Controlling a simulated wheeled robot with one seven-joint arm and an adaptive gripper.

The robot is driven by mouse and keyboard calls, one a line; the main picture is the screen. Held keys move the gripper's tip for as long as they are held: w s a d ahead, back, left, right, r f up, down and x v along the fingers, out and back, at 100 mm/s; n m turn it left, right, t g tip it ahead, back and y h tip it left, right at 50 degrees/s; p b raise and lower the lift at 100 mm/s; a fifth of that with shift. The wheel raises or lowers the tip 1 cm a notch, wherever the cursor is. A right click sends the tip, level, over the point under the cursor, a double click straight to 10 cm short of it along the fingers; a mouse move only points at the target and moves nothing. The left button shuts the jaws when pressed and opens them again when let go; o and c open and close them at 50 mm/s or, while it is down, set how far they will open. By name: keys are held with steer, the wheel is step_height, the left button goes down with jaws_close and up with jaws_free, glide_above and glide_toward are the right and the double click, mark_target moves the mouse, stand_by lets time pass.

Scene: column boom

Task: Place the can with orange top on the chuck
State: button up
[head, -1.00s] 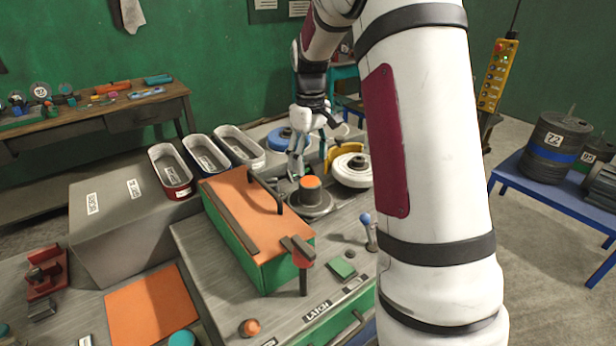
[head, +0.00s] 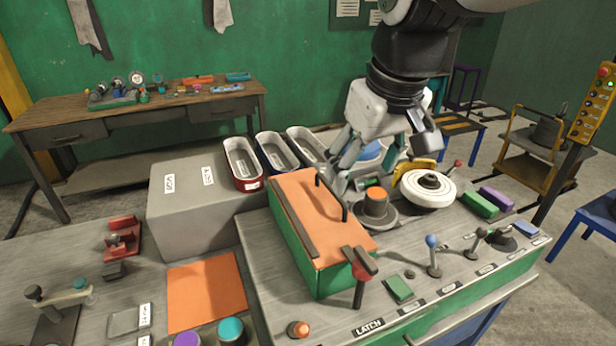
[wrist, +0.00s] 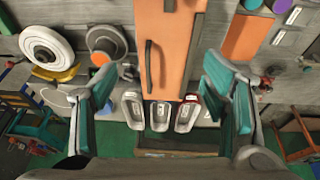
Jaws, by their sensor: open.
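The can with orange top (head: 376,199), a dark grey cylinder, stands upright on the round grey chuck (head: 385,221), right of the orange-topped green box. In the wrist view, the can's orange top (wrist: 100,58) shows left of the box, outside the space between the fingers. My gripper (head: 382,165) is open and empty, above and behind the can and apart from it. In the wrist view my gripper (wrist: 160,88) has its two teal-padded fingers wide apart, with the box end and bins below between them.
The box (head: 312,215) has a raised black handle. A white wheel-like disc (head: 428,188) stands close right of the chuck. Bins (head: 242,162) stand behind the box. Levers (head: 433,255) line the front right edge. An orange mat (head: 206,287) lies clear at left.

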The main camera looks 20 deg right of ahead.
steer(key=s+a+f+t, duration=0.2)
steer(key=s+a, duration=0.2)
steer(key=s, duration=0.5)
steer(key=shift+m, duration=0.4)
